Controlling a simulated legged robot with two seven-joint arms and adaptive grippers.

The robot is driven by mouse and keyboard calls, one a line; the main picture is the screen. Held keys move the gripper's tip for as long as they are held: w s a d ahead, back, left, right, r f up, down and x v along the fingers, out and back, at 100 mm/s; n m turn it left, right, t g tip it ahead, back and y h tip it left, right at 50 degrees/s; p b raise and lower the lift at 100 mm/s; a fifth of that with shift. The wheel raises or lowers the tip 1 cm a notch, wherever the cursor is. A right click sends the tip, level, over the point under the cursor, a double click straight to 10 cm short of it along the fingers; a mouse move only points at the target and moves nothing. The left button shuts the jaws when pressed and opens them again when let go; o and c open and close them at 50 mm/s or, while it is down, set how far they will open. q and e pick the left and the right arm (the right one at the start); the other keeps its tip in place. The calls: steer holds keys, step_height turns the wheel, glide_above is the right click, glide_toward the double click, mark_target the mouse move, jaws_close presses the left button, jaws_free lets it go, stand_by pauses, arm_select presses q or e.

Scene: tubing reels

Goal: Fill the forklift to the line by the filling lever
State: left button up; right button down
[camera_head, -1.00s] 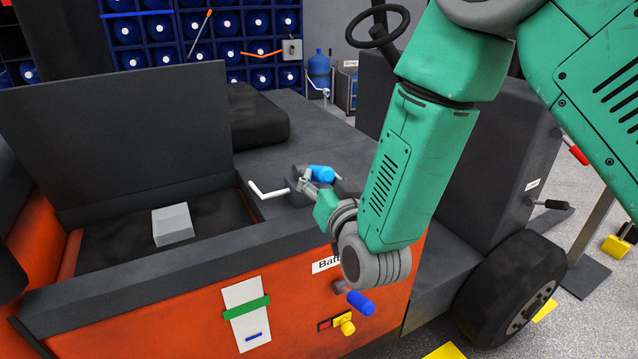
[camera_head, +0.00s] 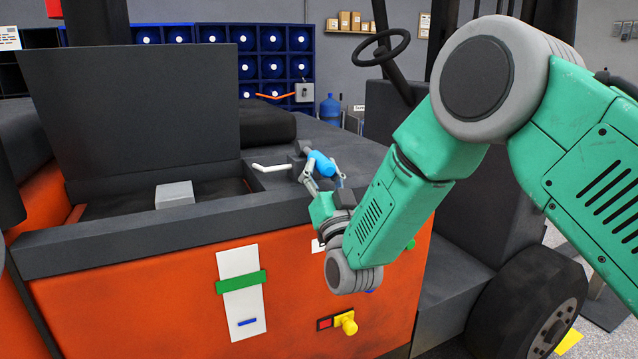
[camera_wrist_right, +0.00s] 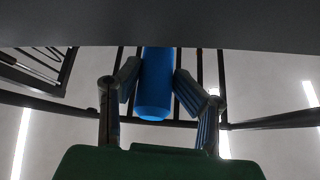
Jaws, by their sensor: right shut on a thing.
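The orange forklift (camera_head: 130,300) fills the front of the head view. A blue lever handle (camera_head: 320,163) sits on its dark top, beside a white bent rod (camera_head: 271,168). My right gripper (camera_head: 325,178) is shut on this handle; in the right wrist view the blue handle (camera_wrist_right: 155,95) lies between its two fingers (camera_wrist_right: 157,85). A white gauge plate (camera_head: 232,263) on the orange side carries a green band (camera_head: 241,281) and, below it, a short blue mark (camera_head: 247,322). My left gripper is out of view.
An open dark lid (camera_head: 130,110) stands over a recess holding a grey block (camera_head: 174,195). A yellow knob (camera_head: 347,323) and red button (camera_head: 325,323) are on the side. A steering wheel (camera_head: 384,47) rises behind. My right arm hides part of the side.

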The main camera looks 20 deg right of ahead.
steer(key=shift+w+d+f+t+h+b, duration=0.25)
steer(key=shift+d+t+h+b, duration=0.15)
steer(key=shift+b, duration=0.35)
steer(key=shift+r, duration=0.1)
steer(key=c, duration=1.3)
jaws_free()
steer(key=shift+o, duration=0.4)
steer(key=shift+w+f, duration=0.4)
steer(key=shift+w, duration=0.05)
steer(key=shift+s+r, duration=0.15)
steer(key=shift+s, duration=0.15)
steer(key=shift+s+a+f, duration=0.25)
steer(key=shift+f, duration=0.1)
steer(key=v, duration=0.6)
steer(key=shift+s+d+f, duration=0.25)
steer(key=shift+s+d, duration=0.05)
stand_by(3.1)
